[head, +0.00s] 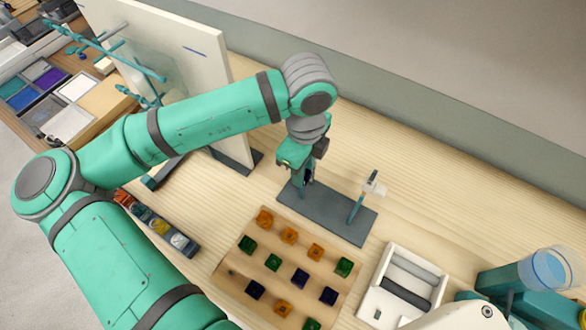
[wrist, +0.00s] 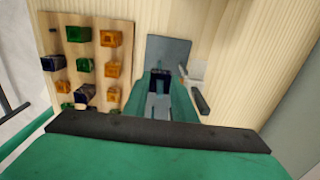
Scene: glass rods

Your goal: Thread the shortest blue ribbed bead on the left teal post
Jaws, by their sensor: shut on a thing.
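My gripper (head: 305,180) points down over the left end of a dark grey base plate (head: 330,217). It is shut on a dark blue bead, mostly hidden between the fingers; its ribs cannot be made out. In the wrist view the fingers (wrist: 158,92) also stand over the plate (wrist: 168,50). The left post is hidden by my gripper, so I cannot tell whether the bead is around it or above it. The right teal post (head: 354,210) stands upright with a white piece (head: 375,186) near its top. Other dark blue beads (head: 301,279) sit on a wooden board (head: 232,277).
Orange (head: 264,219) and green (head: 247,244) beads share the board. A white tray (head: 385,262) with grey rods lies right of it. A strip of coloured pieces (head: 160,228) lies left. An upright white panel (head: 190,50) stands behind my arm. A blue cup (head: 548,268) is far right.

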